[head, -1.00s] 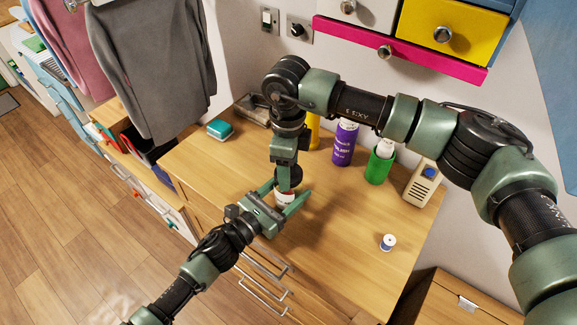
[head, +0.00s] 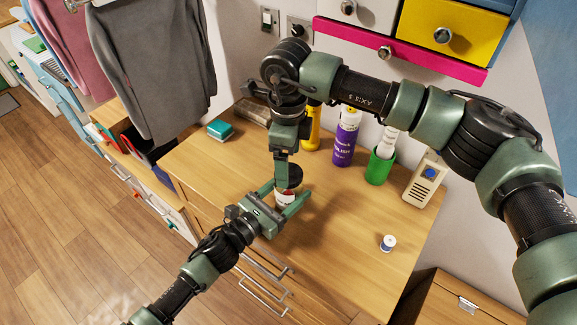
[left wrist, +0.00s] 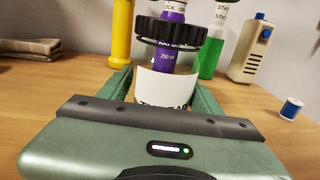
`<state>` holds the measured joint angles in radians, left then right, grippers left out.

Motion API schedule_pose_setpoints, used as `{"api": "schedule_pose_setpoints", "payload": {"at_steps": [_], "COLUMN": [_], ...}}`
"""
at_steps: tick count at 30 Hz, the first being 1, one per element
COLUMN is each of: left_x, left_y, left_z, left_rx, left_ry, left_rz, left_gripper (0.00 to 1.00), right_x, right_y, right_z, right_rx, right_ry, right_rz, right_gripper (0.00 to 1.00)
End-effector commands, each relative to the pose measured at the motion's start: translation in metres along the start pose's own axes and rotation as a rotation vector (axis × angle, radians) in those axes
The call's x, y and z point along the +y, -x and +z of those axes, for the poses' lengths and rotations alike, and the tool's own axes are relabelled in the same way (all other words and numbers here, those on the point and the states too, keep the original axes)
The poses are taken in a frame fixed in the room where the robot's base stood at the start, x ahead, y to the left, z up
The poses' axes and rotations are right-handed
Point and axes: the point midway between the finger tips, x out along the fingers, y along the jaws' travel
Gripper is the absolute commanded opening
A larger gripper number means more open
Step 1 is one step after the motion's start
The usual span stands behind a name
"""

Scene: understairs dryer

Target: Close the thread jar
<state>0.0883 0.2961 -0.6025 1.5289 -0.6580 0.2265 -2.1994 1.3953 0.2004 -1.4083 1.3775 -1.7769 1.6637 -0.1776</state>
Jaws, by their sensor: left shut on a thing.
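The jar (head: 285,197), pale with dark and red print, stands upright between the fingers of my left gripper (head: 280,200), which is shut on it. In the left wrist view the jar (left wrist: 163,88) fills the space between the fingers. The black ribbed lid (head: 291,176) is above the jar; the left wrist view shows the lid (left wrist: 171,31) apart from the rim, with a gap between. My right gripper (head: 281,172) points down over the desk at the lid. Only part of its fingers shows, so its grip on the lid is unclear.
A blue-and-white spool (head: 388,243) is on the right. A teal box (head: 220,129) is at left. The middle desktop (head: 335,225) is clear.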

Motion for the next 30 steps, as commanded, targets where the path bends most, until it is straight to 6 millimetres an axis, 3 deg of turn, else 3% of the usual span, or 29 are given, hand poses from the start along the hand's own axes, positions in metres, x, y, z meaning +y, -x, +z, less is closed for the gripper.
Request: {"api": "schedule_pose_setpoints", "payload": {"at_steps": [6, 12, 25, 26, 28, 30], "left_x": [0.000, 0.000, 0.000, 0.000, 0.000, 0.000], "left_y": [0.000, 0.000, 0.000, 0.000, 0.000, 0.000], "left_z": [-0.001, -0.001, -0.001, -0.001, -0.001, -0.001], "left_rx": [0.002, 0.002, 0.002, 0.002, 0.002, 0.002], "left_ry": [0.000, 0.000, 0.000, 0.000, 0.000, 0.000], "left_rz": [0.001, 0.001, 0.001, 0.001, 0.001, 0.001], "left_gripper": [0.00, 0.00, 0.00, 0.72, 0.89, 0.89], "right_x": [-0.001, 0.000, 0.000, 0.000, 0.000, 0.000], "right_y": [0.049, 0.079, 0.088, 0.088, 0.088, 0.088], "right_z": [0.000, 0.000, 0.000, 0.000, 0.000, 0.000], "right_rx": [-0.002, 0.000, 0.000, 0.000, 0.000, 0.000], "right_ry": [0.000, 0.000, 0.000, 0.000, 0.000, 0.000], "right_rz": [-0.003, -0.002, 0.000, 0.000, 0.000, 0.000], "right_gripper": [0.83, 0.83, 0.83, 0.83, 0.83, 0.83]}}
